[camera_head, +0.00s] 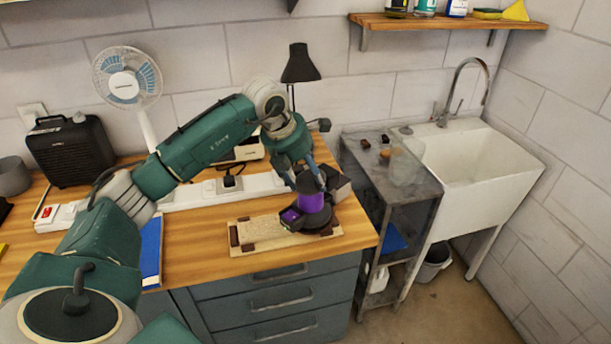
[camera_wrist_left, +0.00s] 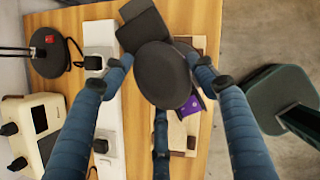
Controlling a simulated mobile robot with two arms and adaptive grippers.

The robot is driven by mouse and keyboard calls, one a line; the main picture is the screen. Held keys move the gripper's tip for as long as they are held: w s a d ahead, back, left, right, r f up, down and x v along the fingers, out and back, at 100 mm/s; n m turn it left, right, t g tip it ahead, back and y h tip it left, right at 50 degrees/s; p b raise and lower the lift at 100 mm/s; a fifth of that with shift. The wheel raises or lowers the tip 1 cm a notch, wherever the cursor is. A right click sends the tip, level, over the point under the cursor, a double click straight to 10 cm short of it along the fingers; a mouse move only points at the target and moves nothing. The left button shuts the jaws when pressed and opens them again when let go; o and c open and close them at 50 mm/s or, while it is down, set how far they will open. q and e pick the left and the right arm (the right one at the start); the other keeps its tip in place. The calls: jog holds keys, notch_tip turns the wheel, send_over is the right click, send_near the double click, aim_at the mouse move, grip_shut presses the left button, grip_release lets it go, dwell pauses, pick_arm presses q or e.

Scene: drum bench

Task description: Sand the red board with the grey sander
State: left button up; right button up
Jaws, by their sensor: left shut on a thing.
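A purple and black sander (camera_head: 313,202) stands on the right part of a pale tan board (camera_head: 262,241); no red board shows. The board lies flat on the bench near its front edge, with dark brown blocks at its ends. My left gripper (camera_head: 307,178) comes down from above and is shut on the sander's upper body. In the left wrist view, the sander's round dark grey top (camera_wrist_left: 162,76) sits between the fingers and hides much of the board. Whether the sander's pad touches the board is hidden. My right gripper is not in view.
A blue flat item (camera_head: 151,248) lies on the bench left of the board. A white strip (camera_head: 190,198) with plugs runs behind. A black lamp (camera_head: 299,65), a fan (camera_head: 127,78) and a black heater (camera_head: 70,152) stand at the back. A metal side table (camera_head: 418,184) and sink are at right.

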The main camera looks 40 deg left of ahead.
pick_arm(q)
jog(key=shift+w+r, duration=0.15)
jog(key=shift+r, duration=0.2)
jog(key=shift+w+r+p, duration=0.15)
jog(key=shift+r+p, duration=0.55)
jog(key=shift+r, duration=0.1)
jog(key=shift+r+p, duration=1.4)
jog(key=shift+r, duration=0.75)
jog(key=shift+f, duration=0.15)
